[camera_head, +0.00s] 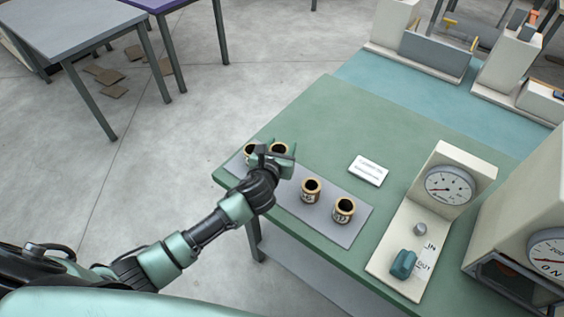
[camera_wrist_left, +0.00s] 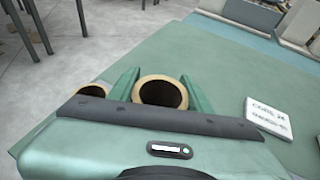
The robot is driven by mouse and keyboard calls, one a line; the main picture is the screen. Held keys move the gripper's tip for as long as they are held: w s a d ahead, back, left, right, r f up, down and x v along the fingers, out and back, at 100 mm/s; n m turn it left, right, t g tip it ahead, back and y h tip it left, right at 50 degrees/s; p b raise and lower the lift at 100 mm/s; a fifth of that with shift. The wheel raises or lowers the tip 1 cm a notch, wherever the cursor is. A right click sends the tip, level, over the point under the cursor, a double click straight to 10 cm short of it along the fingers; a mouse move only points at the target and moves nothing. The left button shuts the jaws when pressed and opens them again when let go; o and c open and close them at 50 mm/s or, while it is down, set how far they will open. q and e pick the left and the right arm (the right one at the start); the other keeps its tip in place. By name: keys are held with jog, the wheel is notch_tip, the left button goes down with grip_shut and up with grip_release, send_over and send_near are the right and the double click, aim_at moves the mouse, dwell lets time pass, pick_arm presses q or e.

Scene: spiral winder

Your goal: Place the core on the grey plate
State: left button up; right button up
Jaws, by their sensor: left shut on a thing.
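My left gripper (camera_head: 277,160) is shut on a tan, hollow core (camera_head: 279,148) at the far left part of the grey plate (camera_head: 326,222). In the left wrist view this core (camera_wrist_left: 160,93) stands upright between the two green fingers. I cannot tell whether its base touches the plate, because the gripper hides it. Another core (camera_head: 249,149) is just left of the held one; it also shows in the left wrist view (camera_wrist_left: 92,90). Two more labelled cores, one in the middle (camera_head: 310,190) and one to the right (camera_head: 343,210), stand upright on the plate. My right gripper is not in view.
A white printed card (camera_head: 368,170) lies on the green table (camera_head: 330,120) right of the plate. A cream gauge stand (camera_head: 440,190) with a teal knob (camera_head: 403,264) stands further right. Open table surface lies behind the plate. A grey table (camera_head: 70,25) is at the upper left.

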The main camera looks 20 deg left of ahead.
pick_arm(q)
jog(key=shift+f+b, duration=0.6)
jog(key=shift+f, duration=2.95)
jog(key=shift+f, duration=0.15)
jog(key=o, duration=1.3)
jog(key=shift+o, duration=0.2)
jog(key=v, duration=1.2)
jog(key=shift+r, duration=0.2)
